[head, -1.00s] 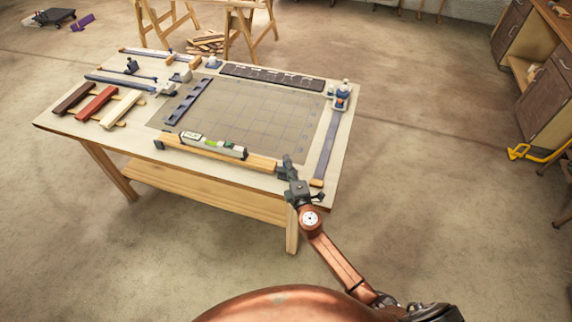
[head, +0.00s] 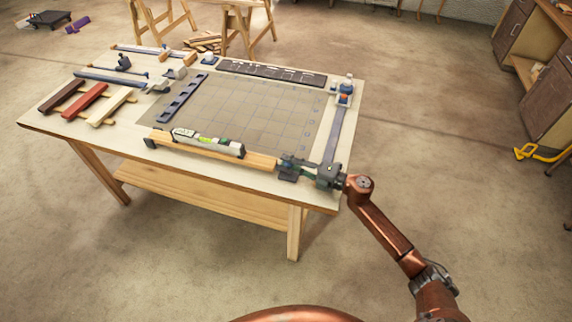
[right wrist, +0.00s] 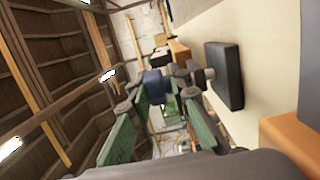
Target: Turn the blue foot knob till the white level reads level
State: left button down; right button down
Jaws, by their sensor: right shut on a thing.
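The white level (head: 207,143) lies on top of a long wooden lath (head: 262,160) along the near edge of the bench. Its green vial shows, but the bubble is too small to read. My right gripper (head: 290,166) is at the lath's right end, reaching in from the right. In the right wrist view my right gripper's green-padded fingers (right wrist: 153,110) are shut on the blue foot knob (right wrist: 153,84). A dark block (right wrist: 224,76) stands close beside the fingers. In the head view my gripper hides the knob. My left gripper is out of view.
The bench top (head: 140,133) also holds a gridded mat (head: 255,110), a dark notched strip (head: 182,97), red and pale laths (head: 85,100) at left, and a blue-grey bar clamp (head: 335,130) close to my right gripper. The floor in front is clear.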

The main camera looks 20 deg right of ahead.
jog(key=shift+w+d+r+n+g+y+b, duration=0.2)
jog(key=shift+r+n+g+y+b, duration=0.2)
jog(key=shift+n+g+y+b, duration=0.35)
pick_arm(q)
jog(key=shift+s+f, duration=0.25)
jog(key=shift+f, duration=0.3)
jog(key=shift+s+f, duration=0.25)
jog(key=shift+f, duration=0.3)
pick_arm(e)
jog(key=shift+r+g, duration=0.1)
jog(key=shift+g, duration=0.15)
jog(key=shift+r+n+y, duration=0.1)
jog(key=shift+n+y, duration=0.15)
jog(key=c, duration=1.9)
grip_release()
jog(key=shift+s, duration=0.1)
jog(key=shift+c, duration=0.2)
jog(key=shift+o, duration=0.2)
jog(key=shift+a+f, duration=0.1)
jog(key=shift+f, duration=0.1)
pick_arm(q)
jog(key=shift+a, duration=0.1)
pick_arm(e)
jog(key=shift+f, duration=0.1)
jog(key=shift+s, duration=0.1)
jog(key=shift+v, duration=4)
